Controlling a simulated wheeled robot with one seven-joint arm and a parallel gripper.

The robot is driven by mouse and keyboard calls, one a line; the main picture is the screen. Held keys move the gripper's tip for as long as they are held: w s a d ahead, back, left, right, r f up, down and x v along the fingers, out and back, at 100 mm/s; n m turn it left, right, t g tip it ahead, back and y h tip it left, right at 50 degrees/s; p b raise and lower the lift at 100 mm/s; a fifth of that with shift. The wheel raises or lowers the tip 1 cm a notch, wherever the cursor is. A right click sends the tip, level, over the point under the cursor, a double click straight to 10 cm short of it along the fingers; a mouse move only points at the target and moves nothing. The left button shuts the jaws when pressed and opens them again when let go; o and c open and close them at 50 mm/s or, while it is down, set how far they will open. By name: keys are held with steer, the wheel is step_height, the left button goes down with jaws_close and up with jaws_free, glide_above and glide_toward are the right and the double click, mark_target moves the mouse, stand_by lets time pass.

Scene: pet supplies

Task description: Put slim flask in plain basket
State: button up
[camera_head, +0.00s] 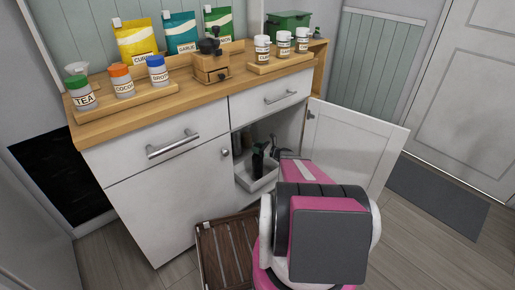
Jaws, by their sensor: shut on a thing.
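My gripper (268,152) is inside the open lower cupboard, at the end of my pink arm, and is small and partly hidden in this view. It is shut on a dark, narrow thing (258,158), which looks like the slim flask. This thing is upright over a plain white open container (258,184), which looks like the plain basket. I cannot tell whether the flask's lower end touches the container's floor. My arm hides the container's right side.
The cupboard door (350,150) stands open to the right, close beside my arm. Other slim bottles (240,142) stand deeper in the cupboard. A brown slatted wooden thing (224,252) lies on the floor in front. Jars, pouches and a grinder (211,65) stand on the countertop.

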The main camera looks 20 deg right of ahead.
steer(key=shift+f, duration=0.45)
steer(key=o, duration=1.4)
steer(key=shift+r, duration=0.75)
steer(key=v, duration=1.2)
steer(key=shift+f, duration=0.15)
